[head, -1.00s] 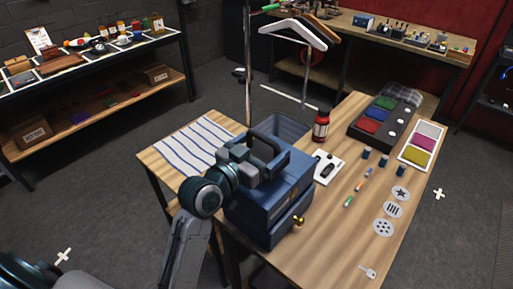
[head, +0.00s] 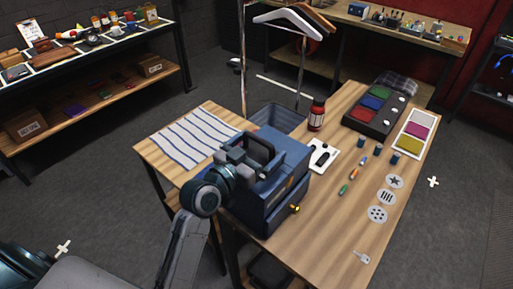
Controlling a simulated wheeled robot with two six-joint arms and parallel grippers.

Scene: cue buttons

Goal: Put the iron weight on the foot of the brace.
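My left gripper (head: 246,163) is over the top of a blue toolbox (head: 285,190) on the wooden workbench. I cannot make out an iron weight or a brace with a foot in the head view. The gripper and arm hide part of the toolbox's left side. My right gripper is not in view.
A red-brown bottle (head: 317,115), a white board (head: 322,157), a dark console (head: 374,107) with coloured panels, small blue cylinders and round cue discs (head: 386,197) are on the bench. A striped cloth (head: 195,139) lies at left. The bench's front right is mostly clear.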

